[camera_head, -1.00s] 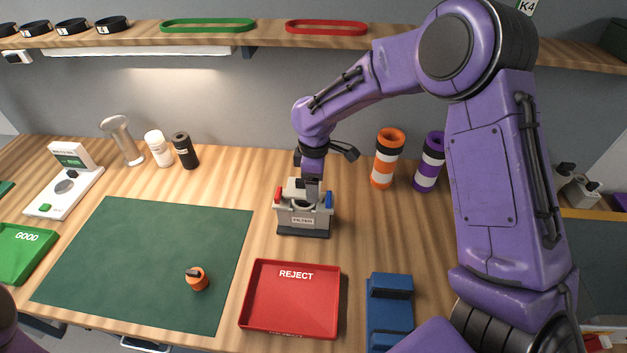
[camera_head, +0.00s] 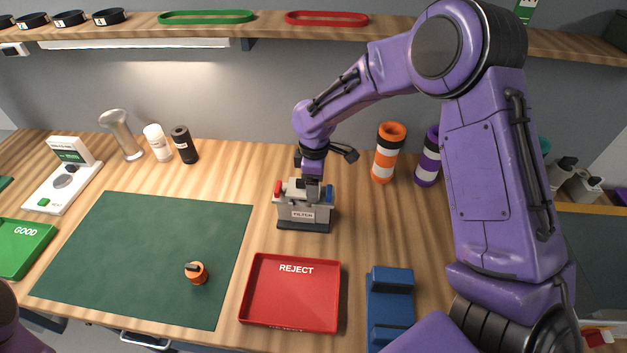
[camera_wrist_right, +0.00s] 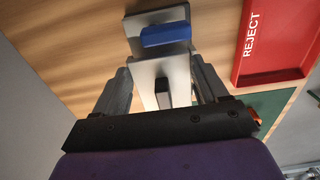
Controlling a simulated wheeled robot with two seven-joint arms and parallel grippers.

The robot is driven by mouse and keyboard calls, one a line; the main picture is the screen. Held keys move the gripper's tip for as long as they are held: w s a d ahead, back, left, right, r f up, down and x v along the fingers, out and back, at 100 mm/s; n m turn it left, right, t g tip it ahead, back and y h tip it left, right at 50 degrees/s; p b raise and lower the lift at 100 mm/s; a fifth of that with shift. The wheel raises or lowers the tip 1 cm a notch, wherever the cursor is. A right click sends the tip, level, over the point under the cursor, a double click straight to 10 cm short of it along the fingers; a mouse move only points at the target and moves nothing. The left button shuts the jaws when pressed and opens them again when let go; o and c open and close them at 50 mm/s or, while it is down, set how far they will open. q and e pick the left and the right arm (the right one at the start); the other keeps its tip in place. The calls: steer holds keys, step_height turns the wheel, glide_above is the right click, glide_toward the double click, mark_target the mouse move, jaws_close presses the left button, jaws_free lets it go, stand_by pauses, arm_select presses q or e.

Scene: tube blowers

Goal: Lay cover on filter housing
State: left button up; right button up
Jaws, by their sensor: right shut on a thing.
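The grey filter housing (camera_head: 303,215) stands on the bench behind the red tray, with a red clip (camera_head: 278,187) on its left and a blue clip (camera_head: 330,194) on its right. My right gripper (camera_head: 312,190) points down over its top and is shut on the cover. In the right wrist view the cover (camera_wrist_right: 150,72) is a pale plate with a dark knob (camera_wrist_right: 163,92) between my fingers. The blue clip (camera_wrist_right: 165,35) shows just beyond it. The cover lies over the housing top; whether it touches is not clear. My left gripper is out of view.
The red REJECT tray (camera_head: 291,292) and a blue stand (camera_head: 390,308) are in front. A green mat (camera_head: 140,255) with a small orange part (camera_head: 197,273) lies left. Striped orange (camera_head: 388,153) and purple (camera_head: 429,160) tubes stand behind right.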

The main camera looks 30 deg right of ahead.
steer(key=shift+f, duration=0.35)
steer(key=o, duration=1.1)
steer(key=shift+o, duration=0.2)
step_height(320, 180, up, 10)
steer(key=b, duration=0.2)
steer(key=shift+r, duration=0.25)
steer(key=shift+f, duration=0.1)
